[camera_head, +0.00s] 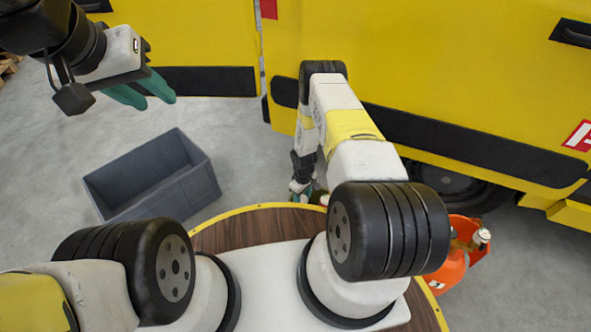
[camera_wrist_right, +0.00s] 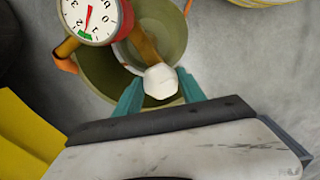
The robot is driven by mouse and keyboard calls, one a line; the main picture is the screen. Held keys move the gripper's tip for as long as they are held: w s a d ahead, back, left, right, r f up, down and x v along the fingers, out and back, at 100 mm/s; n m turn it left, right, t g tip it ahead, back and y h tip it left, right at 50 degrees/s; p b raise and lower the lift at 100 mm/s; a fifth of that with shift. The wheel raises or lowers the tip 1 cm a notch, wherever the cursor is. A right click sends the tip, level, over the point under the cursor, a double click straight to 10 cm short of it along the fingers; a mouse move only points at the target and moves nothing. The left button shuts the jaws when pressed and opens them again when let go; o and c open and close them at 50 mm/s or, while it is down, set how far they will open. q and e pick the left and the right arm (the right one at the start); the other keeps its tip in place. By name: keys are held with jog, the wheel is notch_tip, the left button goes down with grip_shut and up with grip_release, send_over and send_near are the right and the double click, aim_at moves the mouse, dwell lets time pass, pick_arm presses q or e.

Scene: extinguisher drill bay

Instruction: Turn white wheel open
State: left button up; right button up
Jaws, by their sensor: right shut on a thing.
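The white wheel (camera_wrist_right: 160,82) is a small faceted knob at the end of a brass stem. The stem runs across the top of an olive-green cylinder (camera_wrist_right: 100,75) that carries a red-rimmed gauge (camera_wrist_right: 92,20). My right gripper (camera_wrist_right: 159,88) has its two green fingers on either side of the wheel and is shut on it. In the head view my right gripper (camera_head: 308,190) is low beyond the round table edge, and the wheel cannot be made out there. My left gripper (camera_head: 156,97) is open and empty, raised at the upper left.
A grey open crate (camera_head: 205,185) stands on the floor at the left. A yellow vehicle (camera_head: 430,60) fills the back. A round wooden surface with a yellow rim (camera_head: 268,206) lies in front.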

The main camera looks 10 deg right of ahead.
aim_at(302, 200)
jog(key=o, duration=1.4)
jog(key=shift+c, duration=0.2)
jog(key=shift+r, duration=0.1)
notch_tip(302, 200, up, 8)
jog(key=shift+f, duration=0.2)
